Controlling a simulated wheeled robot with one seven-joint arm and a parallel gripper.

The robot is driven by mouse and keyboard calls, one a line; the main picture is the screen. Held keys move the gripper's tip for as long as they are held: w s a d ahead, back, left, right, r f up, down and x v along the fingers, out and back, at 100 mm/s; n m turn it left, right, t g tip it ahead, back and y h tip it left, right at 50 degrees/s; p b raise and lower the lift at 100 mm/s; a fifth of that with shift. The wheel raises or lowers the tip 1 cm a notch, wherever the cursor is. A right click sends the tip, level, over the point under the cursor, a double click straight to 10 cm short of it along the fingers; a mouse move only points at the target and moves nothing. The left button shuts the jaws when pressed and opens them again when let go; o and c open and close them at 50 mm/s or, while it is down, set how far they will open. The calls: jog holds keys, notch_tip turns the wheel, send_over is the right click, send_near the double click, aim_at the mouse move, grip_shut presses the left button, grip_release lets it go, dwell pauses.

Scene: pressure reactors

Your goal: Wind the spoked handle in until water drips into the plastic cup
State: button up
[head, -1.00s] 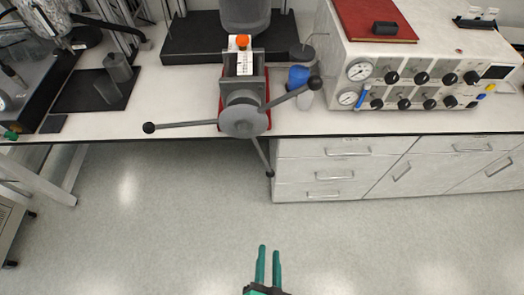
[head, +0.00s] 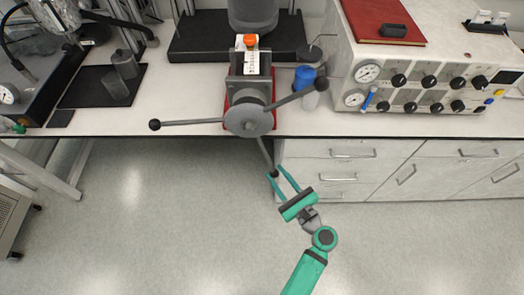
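The spoked handle (head: 249,121) is a grey hub with three spokes tipped by black balls, on the front of a grey press-like device (head: 250,90) at the bench edge. One spoke points left, one up to the right, one down. My gripper (head: 280,173) is green and open, with its fingertips around or beside the ball end of the downward spoke; I cannot tell whether they touch. A small blue-topped container (head: 304,78) stands behind the right spoke, partly hidden. I cannot make out for sure whether it is the plastic cup. No dripping water is visible.
A white control panel (head: 420,85) with gauges and knobs stands on the bench at right, a red book (head: 375,20) on top. White drawers (head: 345,170) lie below, right of my gripper. The floor (head: 150,220) at left is clear.

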jog(key=shift+w+r, duration=0.45)
jog(key=shift+r, duration=0.15)
jog(key=x, duration=1)
jog(key=shift+w+a+r, duration=0.1)
jog(key=shift+c, duration=0.3)
grip_shut()
